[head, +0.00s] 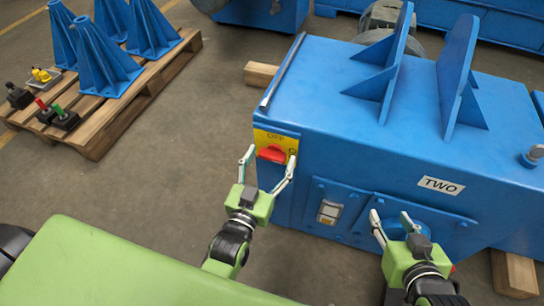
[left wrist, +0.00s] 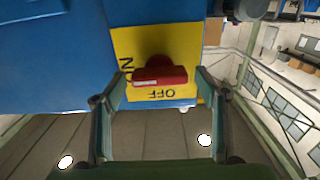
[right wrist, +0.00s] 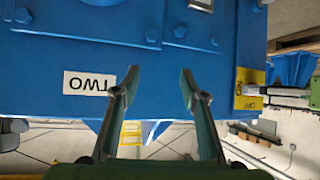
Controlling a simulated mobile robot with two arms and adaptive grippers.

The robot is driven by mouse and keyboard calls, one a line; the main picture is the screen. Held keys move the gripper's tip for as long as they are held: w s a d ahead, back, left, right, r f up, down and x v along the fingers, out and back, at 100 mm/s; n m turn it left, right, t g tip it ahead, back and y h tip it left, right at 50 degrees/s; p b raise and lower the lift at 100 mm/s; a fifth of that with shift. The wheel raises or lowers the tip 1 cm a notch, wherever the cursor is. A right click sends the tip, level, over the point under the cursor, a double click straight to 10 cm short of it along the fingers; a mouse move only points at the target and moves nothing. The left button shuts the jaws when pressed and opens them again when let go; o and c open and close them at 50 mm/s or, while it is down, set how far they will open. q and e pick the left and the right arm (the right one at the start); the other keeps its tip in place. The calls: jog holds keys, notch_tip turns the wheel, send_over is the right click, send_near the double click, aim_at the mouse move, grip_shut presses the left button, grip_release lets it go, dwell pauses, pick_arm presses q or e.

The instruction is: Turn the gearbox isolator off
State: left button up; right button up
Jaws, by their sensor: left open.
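The gearbox isolator is a red rotary handle (head: 271,153) on a yellow plate (head: 288,142) at the left end of the blue gearbox (head: 340,155). OFF is printed at the plate's top and ON at its right. In the left wrist view, upside down, the red handle (left wrist: 160,76) lies level, in line with the ON mark at left. My left gripper (head: 270,162) is open, its fingers on either side of the handle, with gaps showing in the left wrist view. My right gripper (head: 390,217) is open and empty before the gearbox's front, below the TWO label (head: 441,185).
A wooden pallet (head: 112,130) at far left carries blue stands (head: 100,55) and small tools. Blue upright plates (head: 458,75) stand on the gearbox top. A bolted panel (head: 318,205) with a small window is on its front.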

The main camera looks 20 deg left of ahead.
pick_arm(q)
jog(key=shift+w, duration=0.7)
jog(key=c, duration=1.1)
pick_arm(e)
jog(key=shift+w+a+r+t, duration=0.25)
jog(key=shift+w+r+t, duration=0.15)
jog(key=shift+w+r, duration=0.25)
jog(key=shift+s, duration=0.2)
